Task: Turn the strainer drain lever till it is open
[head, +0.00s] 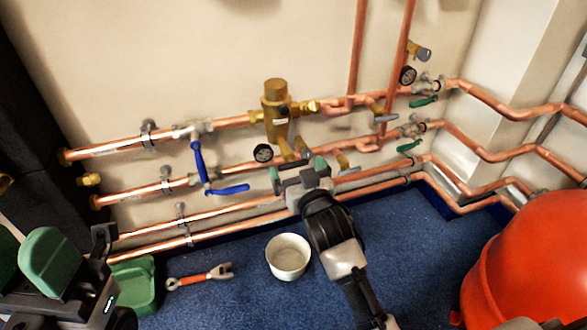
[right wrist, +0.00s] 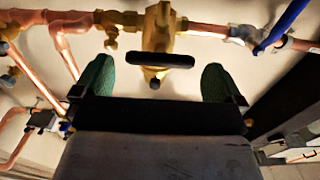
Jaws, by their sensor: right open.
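The brass strainer body (head: 276,112) is set in the upper copper pipe, and it also shows in the right wrist view (right wrist: 158,25). In that view a dark bar-shaped lever (right wrist: 160,60), which looks like the drain lever, lies crosswise at its lower end. My right gripper (head: 298,170) is open below the strainer. In the right wrist view its green fingertips (right wrist: 160,80) stand on either side of the lever, with clear gaps. The lever is hard to pick out in the head view. My left gripper (head: 75,255) is at the lower left, away from the pipes; its jaw opening is unclear.
Blue levers (head: 198,160) are left of the strainer, with a gauge (head: 263,153) close by. Green levers (head: 424,101) are at the right. A white bucket (head: 288,257), a red-handled wrench (head: 200,278) and a green tray (head: 133,285) are on the blue floor. A red vessel (head: 540,265) fills the lower right.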

